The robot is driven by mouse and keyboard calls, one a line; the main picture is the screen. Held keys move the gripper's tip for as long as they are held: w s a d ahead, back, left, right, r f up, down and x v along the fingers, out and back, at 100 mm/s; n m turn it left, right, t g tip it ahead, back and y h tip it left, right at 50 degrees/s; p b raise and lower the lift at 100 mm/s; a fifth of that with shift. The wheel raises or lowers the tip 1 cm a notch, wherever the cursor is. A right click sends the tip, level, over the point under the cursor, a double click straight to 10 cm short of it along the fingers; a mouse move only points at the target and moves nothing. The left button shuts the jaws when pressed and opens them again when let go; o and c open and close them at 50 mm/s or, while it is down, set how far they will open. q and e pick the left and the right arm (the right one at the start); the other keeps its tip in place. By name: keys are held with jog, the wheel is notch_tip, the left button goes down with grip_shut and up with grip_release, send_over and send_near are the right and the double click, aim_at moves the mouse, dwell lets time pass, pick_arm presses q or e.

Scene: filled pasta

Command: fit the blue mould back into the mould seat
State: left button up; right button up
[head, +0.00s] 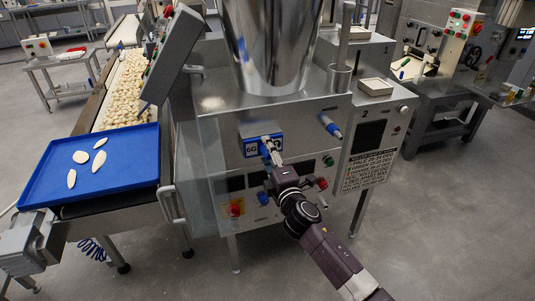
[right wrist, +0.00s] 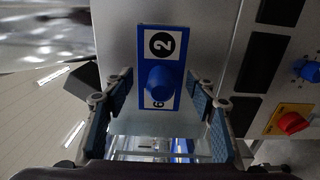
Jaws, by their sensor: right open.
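The blue mould (head: 250,148) is at the front face of the steel machine, with white number labels and a blue knob. In the right wrist view the mould (right wrist: 154,40) is upright in the picture, its knob between my fingers. My right gripper (head: 270,150) is in front of the mould's right part, and its fingers cover some of it. In the right wrist view my right gripper (right wrist: 158,85) is open, one finger either side of the knob, with gaps to both. The mould seat is not clearly visible; I cannot tell how far in the mould sits. My left gripper is out of view.
Blue and red knobs (right wrist: 292,123) sit beside the mould on the machine face. A blue tray (head: 110,185) with several pasta pieces lies on the conveyor at left. A clear guard stands left of the machine front. Open floor (head: 430,230) is at right.

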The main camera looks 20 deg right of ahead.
jog(key=shift+s+p, duration=0.4)
jog(key=shift+s, duration=0.8)
jog(key=s, duration=0.4)
jog(key=shift+s+d+p, duration=0.15)
jog(key=shift+s+p, duration=0.15)
jog(key=shift+p, duration=0.1)
jog(key=s, duration=1.2)
jog(key=shift+d, duration=0.2)
